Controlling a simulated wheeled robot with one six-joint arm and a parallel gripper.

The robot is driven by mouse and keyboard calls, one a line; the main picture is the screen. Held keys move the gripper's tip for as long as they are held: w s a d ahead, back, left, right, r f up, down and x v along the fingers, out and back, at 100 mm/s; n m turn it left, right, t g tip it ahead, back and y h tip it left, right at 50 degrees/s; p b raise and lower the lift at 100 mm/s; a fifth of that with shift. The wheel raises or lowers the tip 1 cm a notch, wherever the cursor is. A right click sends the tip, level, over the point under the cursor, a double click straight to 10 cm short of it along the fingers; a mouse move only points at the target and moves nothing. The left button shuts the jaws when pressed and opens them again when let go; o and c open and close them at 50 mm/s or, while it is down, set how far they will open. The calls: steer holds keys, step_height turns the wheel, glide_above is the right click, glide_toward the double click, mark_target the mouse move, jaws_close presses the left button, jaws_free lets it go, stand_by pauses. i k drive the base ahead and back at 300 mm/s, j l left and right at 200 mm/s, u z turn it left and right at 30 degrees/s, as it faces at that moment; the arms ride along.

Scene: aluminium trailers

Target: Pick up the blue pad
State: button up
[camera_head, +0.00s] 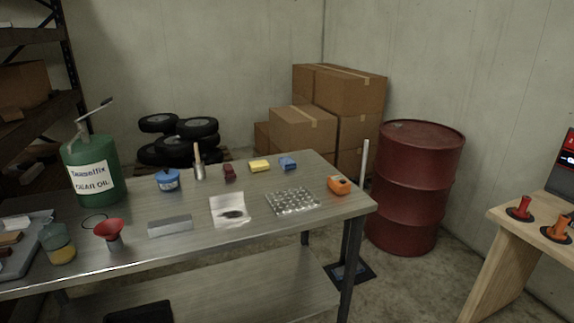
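A small blue pad (288,163) lies on the metal workbench (190,243), near its back edge and toward the right end. A yellow pad (260,166) lies just left of it, with a small gap between them. A dark red object (229,172) sits further left in the same row. My gripper is not in view, so I cannot see its state.
A clear blister tray (292,201) lies in front of the blue pad, and an orange tool (339,185) sits to its right. A blue tin (168,180), green oil can (92,170) and red funnel (108,230) stand left. A red drum (415,187) stands beyond the bench.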

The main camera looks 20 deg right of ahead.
mark_target(288, 163)
steer(key=i+l+z, duration=0.15)
steer(key=i+l, duration=0.4)
steer(key=i+l+z, duration=0.1)
steer(key=i+l, duration=0.35)
steer(key=i, duration=0.2)
steer(key=i+l+z, duration=0.15)
steer(key=i+l, duration=0.25)
steer(key=i, duration=0.2)
